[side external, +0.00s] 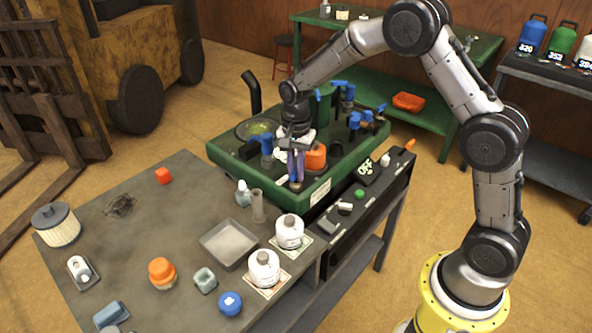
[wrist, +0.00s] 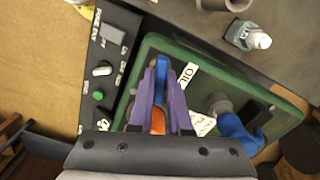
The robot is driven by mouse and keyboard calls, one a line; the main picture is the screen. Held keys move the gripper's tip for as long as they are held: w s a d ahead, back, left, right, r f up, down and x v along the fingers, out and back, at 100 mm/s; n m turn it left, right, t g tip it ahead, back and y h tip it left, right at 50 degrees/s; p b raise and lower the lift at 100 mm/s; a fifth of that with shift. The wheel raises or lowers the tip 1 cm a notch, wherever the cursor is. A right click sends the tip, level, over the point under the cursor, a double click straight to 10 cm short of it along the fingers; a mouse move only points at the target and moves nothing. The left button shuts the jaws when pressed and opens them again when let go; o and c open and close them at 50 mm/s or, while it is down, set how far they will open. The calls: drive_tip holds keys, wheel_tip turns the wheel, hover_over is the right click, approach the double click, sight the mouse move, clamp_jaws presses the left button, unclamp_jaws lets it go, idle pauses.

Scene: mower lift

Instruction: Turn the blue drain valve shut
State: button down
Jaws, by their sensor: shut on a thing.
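My gripper (side external: 295,168) points down at the front edge of the green machine tray (side external: 229,166). In the wrist view its purple fingers (wrist: 160,85) are closed around a narrow blue handle (wrist: 161,68), which looks like the drain valve's lever. The handle lies lengthwise between the fingers, near a white label reading OIL (wrist: 187,75). The valve body is mostly hidden by the fingers, and I cannot tell how far it is turned. An orange part (side external: 316,157) is close beside the gripper. Another blue valve (side external: 266,148) stands to its left, and it also shows in the wrist view (wrist: 238,132).
More blue valves (side external: 361,119) stand at the tray's right side, and a black pipe (side external: 252,92) rises at its back left. A black control panel (side external: 345,205) runs along the right. White bottles (side external: 264,269) and a grey pan (side external: 228,244) stand on the front table.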

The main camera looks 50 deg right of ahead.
drive_tip(key=shift+r+m, duration=0.15)
drive_tip(key=shift+m, duration=1.65)
drive_tip(key=c, duration=0.9)
unclamp_jaws()
drive_tip(key=shift+o, duration=0.2)
wheel_tip(320, 180, up, 14)
wheel_tip(320, 180, up, 15)
hover_over(296, 170)
idle(1.1)
drive_tip(key=shift+d, duration=0.1)
